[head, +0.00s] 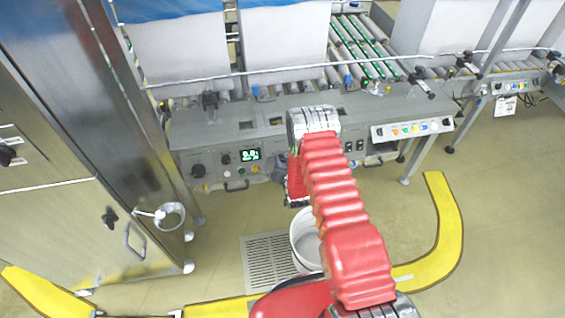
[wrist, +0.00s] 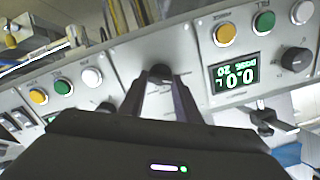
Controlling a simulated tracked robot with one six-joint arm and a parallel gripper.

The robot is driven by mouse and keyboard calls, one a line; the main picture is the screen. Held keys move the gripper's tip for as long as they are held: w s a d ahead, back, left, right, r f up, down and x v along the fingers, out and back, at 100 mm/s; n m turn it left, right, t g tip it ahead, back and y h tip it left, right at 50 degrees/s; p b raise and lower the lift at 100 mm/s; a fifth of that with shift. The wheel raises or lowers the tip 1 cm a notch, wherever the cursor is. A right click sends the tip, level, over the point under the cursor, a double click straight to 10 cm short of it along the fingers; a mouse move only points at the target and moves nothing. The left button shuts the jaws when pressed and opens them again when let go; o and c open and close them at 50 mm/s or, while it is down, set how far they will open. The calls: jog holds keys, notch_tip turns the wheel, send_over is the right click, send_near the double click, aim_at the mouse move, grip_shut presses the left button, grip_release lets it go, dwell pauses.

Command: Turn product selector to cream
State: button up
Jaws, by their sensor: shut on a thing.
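The product selector is likely the dark knob (wrist: 160,73) on the grey control panel (wrist: 197,75), in the middle of the wrist view. My gripper (wrist: 160,88) is shut on this knob, with one finger on each side of it. The wrist view shows the panel upside down. The small print around the knob is too blurred to read, so I cannot tell which product it points to. In the head view my red arm (head: 335,190) reaches to the panel front and hides the held knob and the fingertips.
A lit display (wrist: 237,76) reads 0.0, with orange (wrist: 225,33), green (wrist: 264,22) and white buttons and another black knob (wrist: 296,59) nearby. More buttons (wrist: 62,87) sit on the other side. A white bucket (head: 305,240) stands on the floor below my arm.

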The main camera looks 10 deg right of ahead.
jog(key=m, duration=0.6)
jog(key=shift+d+m, duration=0.1)
jog(key=shift+m, duration=0.3)
jog(key=m, duration=0.5)
jog(key=shift+s+f+m, duration=0.15)
jog(key=shift+f+m, duration=0.05)
jog(key=shift+m, duration=0.1)
jog(key=o, duration=1)
jog(key=shift+o, duration=0.2)
jog(key=v, duration=1.3)
jog(key=shift+s+d, duration=0.2)
jog(key=shift+s, duration=0.25)
jog(key=shift+f, duration=0.15)
